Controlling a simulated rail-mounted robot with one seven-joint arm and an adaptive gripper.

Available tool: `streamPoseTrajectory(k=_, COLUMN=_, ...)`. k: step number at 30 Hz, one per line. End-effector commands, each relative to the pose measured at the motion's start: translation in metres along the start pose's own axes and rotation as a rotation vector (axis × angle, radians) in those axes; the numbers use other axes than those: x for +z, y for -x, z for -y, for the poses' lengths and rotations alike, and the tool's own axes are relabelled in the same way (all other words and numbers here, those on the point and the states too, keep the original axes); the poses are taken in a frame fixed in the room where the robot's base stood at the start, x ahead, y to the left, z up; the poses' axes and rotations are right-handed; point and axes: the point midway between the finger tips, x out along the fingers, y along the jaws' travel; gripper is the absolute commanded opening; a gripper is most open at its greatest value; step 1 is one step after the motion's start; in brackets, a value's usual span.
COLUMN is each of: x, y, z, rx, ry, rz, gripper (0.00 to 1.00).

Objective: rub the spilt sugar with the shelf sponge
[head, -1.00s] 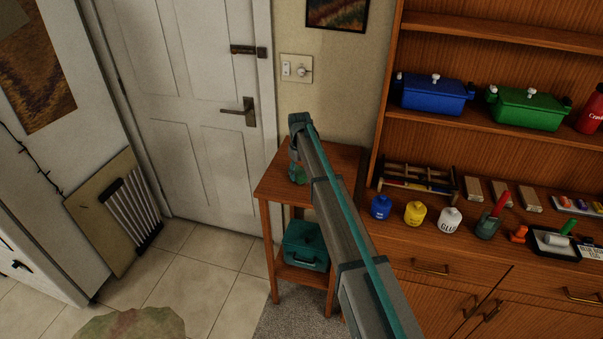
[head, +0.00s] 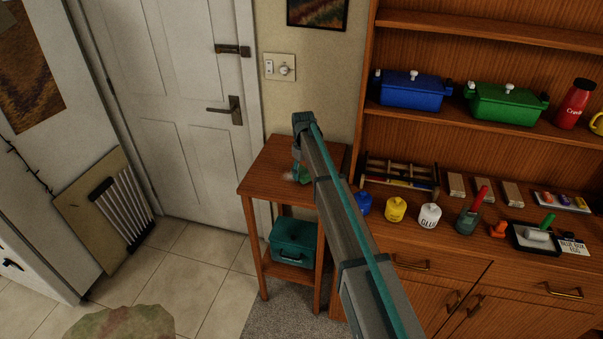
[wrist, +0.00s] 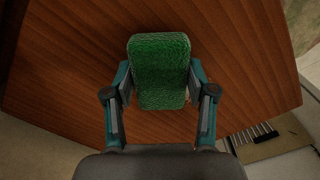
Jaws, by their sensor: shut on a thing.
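The green sponge (wrist: 160,72) is between the two fingers of my gripper (wrist: 160,88) in the wrist view, with a finger against each side. In the head view my gripper (head: 301,170) points down at the top of the small wooden side table (head: 270,170), and my arm hides part of it. I cannot tell whether the sponge touches the tabletop. A small pale patch (head: 288,177) shows beside the gripper on the table; it may be the spilt sugar, but it is too small to be sure.
A teal box (head: 294,242) sits on the side table's lower shelf. To the right, the cabinet holds a wooden rack (head: 400,175), blue, yellow (head: 396,209) and white (head: 429,215) jars, and blue (head: 412,90) and green (head: 505,102) pots above. The left tabletop is clear.

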Motion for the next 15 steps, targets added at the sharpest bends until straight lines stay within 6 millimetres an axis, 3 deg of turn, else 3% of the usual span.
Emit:
streamPoseTrajectory(k=1, x=-0.001, y=0.019, z=0.000, rx=0.001, ry=0.000, rz=-0.004, gripper=0.23)
streamPoseTrajectory(k=15, x=0.001, y=0.058, z=-0.003, rx=0.000, ry=-0.003, rz=-0.002, gripper=0.23)
